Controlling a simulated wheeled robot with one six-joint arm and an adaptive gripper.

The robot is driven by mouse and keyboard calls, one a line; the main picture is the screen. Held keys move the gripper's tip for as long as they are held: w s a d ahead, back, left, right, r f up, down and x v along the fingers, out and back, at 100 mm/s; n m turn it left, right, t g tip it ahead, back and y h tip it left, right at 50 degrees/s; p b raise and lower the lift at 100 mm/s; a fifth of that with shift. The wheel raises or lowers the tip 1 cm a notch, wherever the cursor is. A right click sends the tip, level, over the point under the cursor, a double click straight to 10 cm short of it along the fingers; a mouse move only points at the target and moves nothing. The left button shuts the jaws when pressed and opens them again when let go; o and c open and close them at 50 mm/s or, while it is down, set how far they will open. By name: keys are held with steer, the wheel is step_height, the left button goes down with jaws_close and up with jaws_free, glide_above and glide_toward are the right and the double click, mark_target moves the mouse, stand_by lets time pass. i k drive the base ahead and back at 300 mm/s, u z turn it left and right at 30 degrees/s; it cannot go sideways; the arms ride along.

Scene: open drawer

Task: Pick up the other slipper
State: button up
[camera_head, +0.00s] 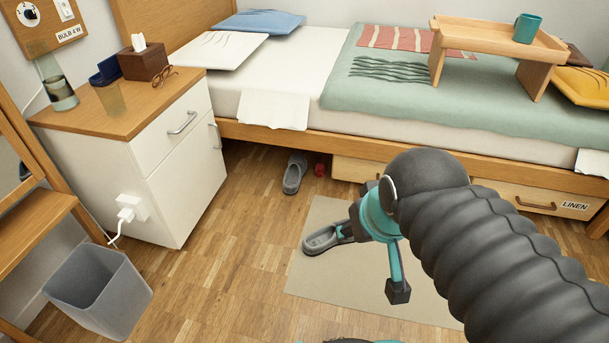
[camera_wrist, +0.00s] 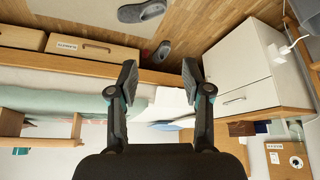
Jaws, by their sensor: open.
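One grey slipper (camera_head: 295,173) lies on the wood floor at the bed's edge, its far end near the dark gap under the bed. It also shows in the wrist view (camera_wrist: 161,49), beyond the fingertips and between their lines. A second grey slipper (camera_head: 320,240) lies at the left edge of the beige mat; the wrist view shows it near the top edge (camera_wrist: 141,11). My gripper (camera_head: 369,262) is open, its fingers spread and empty, above the mat. In the head view one finger overlaps the mat slipper's right end. The wrist view shows clear space between the fingertips (camera_wrist: 158,72).
The bed frame (camera_head: 264,136) overhangs the floor slipper. A small red object (camera_head: 320,171) lies beside it. Bed drawers (camera_head: 530,202) stand to the right, a white cabinet (camera_head: 150,185) and grey bin (camera_head: 98,292) to the left. The floor between cabinet and mat is clear.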

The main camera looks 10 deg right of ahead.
mark_target(298, 165)
steer(key=z, duration=1.65)
steer(key=i, duration=1.25)
steer(key=u, duration=1.95)
